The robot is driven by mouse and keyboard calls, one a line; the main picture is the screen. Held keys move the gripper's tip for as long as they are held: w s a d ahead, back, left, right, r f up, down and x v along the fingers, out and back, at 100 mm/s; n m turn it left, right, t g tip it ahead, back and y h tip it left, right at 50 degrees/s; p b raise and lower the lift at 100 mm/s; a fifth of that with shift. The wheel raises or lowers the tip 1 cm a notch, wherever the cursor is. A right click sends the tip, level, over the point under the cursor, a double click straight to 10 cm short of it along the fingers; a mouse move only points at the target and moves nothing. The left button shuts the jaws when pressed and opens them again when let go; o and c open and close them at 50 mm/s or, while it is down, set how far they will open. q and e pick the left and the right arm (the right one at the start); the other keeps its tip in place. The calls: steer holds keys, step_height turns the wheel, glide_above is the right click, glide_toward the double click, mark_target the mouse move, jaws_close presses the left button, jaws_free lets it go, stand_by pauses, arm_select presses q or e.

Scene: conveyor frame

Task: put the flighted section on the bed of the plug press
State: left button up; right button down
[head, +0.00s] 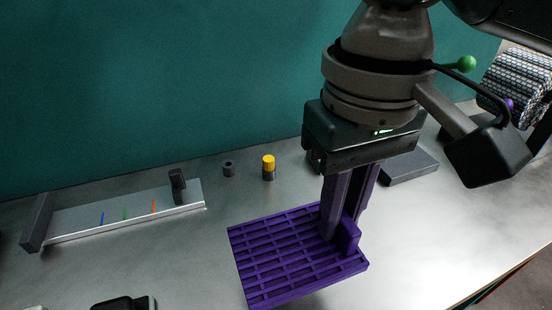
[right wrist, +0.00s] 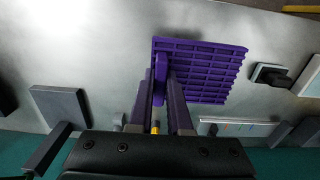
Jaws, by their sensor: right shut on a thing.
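The flighted section is a flat purple grid-like piece (head: 285,255) with an upright purple tab at its right edge. My right gripper (head: 338,232) is shut on it at that tab, fingers pointing down. The right wrist view also shows the section (right wrist: 205,70), with the fingers (right wrist: 166,82) at its edge. I cannot tell whether it touches the table or hangs just above it. No part is clearly marked as the plug press; a dark block on a pale base, cut off at the bottom of the head view (head: 125,303), may be it. My left gripper is not in view.
A metal plate (head: 130,213) with dark end blocks and coloured marks lies at left. A yellow-topped cylinder (head: 268,167) and a small grey ring (head: 228,169) stand behind the section. A grey slab (head: 408,167) lies right of my gripper. A mesh-covered roller (head: 515,85) is far right.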

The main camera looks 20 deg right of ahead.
mark_target(329, 257)
step_height(329, 257, down, 4)
steer(key=shift+b, duration=0.35)
step_height(329, 257, down, 4)
steer(key=shift+r+b, duration=0.15)
steer(key=shift+b, duration=0.45)
steer(key=shift+f, duration=0.2)
steer(key=shift+f, duration=0.1)
steer(key=c, duration=0.8)
jaws_free()
steer(key=shift+c, duration=0.2)
